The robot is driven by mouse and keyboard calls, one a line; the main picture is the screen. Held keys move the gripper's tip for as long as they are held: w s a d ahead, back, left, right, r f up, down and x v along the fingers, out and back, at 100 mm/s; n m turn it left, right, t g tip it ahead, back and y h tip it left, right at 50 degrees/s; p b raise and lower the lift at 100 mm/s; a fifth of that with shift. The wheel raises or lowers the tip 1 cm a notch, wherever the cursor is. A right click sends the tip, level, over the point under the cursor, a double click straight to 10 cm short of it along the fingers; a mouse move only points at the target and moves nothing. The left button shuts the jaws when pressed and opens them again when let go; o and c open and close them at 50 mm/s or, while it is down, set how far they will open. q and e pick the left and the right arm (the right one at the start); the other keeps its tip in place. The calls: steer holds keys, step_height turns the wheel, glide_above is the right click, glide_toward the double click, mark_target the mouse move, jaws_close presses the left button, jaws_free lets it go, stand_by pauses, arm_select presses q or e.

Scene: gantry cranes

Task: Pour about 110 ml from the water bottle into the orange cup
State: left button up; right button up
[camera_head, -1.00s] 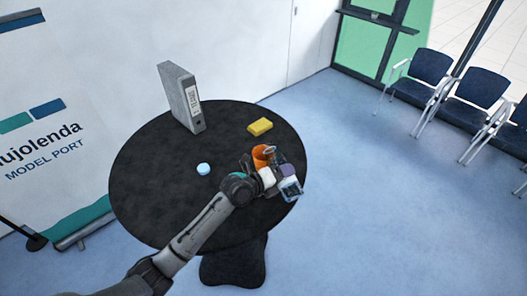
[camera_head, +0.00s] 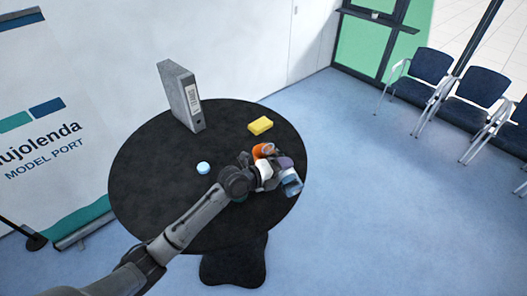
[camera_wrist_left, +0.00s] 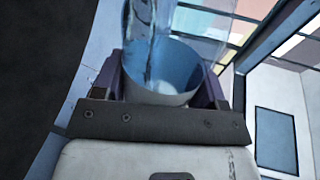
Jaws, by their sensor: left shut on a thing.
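The orange cup (camera_head: 262,151) is near the right side of the round black table, partly hidden behind my left gripper. My left gripper (camera_head: 283,165) is shut on the clear water bottle (camera_head: 291,183), just right of the cup. The bottle's bluish end shows toward the table's right edge, and its other end is mostly hidden by the gripper. In the left wrist view the clear bottle (camera_wrist_left: 178,30) is between the purple fingers, with bluish water visible in it. I cannot tell whether water is flowing into the cup. My right gripper is not in view.
A grey binder (camera_head: 181,96) stands at the back of the black table (camera_head: 150,165). A yellow block (camera_head: 260,125) lies behind the cup, and a light blue round object (camera_head: 203,168) is left of my gripper. Blue chairs (camera_head: 432,66) stand far right.

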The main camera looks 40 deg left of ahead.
arm_select(q)
steer(key=shift+s+d+r, duration=0.1)
steer(key=shift+d+r, duration=0.05)
steer(key=shift+r, duration=0.15)
stand_by(0.4)
steer(key=shift+d+r+n, duration=0.1)
steer(key=shift+r+n, duration=0.1)
steer(key=shift+n, duration=0.2)
steer(key=shift+h, duration=0.3)
stand_by(0.7)
steer(key=shift+n, duration=0.3)
stand_by(0.4)
